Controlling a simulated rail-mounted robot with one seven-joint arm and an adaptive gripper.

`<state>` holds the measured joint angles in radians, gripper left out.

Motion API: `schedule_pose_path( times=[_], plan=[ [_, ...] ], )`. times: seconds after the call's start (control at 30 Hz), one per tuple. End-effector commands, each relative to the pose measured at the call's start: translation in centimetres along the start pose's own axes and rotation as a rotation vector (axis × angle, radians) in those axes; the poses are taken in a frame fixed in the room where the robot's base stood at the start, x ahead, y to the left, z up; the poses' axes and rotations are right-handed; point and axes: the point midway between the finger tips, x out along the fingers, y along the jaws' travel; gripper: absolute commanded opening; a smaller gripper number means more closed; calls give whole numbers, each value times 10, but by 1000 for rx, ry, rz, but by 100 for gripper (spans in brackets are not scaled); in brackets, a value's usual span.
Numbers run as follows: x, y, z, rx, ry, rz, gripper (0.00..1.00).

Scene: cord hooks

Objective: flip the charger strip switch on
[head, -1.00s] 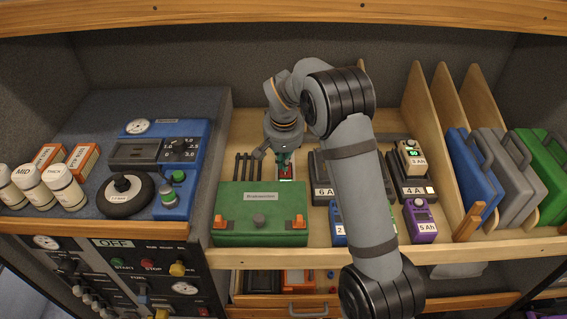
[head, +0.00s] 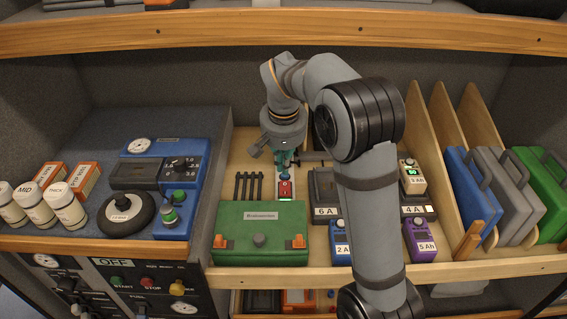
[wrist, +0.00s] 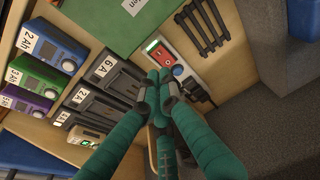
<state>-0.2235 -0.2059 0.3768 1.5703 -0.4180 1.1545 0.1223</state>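The charger strip (head: 285,197) lies on the wooden shelf just behind the green battery box. Its red switch (head: 286,188) is in plain view, with a lit green light at the strip's front end. In the wrist view the red switch (wrist: 163,57) sits between the green light and a round blue-grey socket. My gripper (head: 284,163) is over the rear end of the strip, behind the switch. In the wrist view my gripper's teal fingers (wrist: 160,78) are drawn together with nothing visible between them. Their tips are close to the switch; I cannot tell whether they touch it.
The green battery box (head: 261,225) stands in front of the strip. A black slotted rack (head: 248,187) is to its left. Black chargers (head: 324,190) and blue and purple batteries (head: 420,240) stand to the right. Wooden dividers hold several cases further right.

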Motion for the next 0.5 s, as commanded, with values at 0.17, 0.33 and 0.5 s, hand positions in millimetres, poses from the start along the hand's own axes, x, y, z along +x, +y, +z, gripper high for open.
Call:
schedule_pose_path(
  times=[0.17,0.33,0.5],
  plan=[
    [-17,0,5,-1,1,0,0],
    [-21,0,6,-1,0,0,0],
    [-21,0,6,-1,0,0,0]
  ],
)
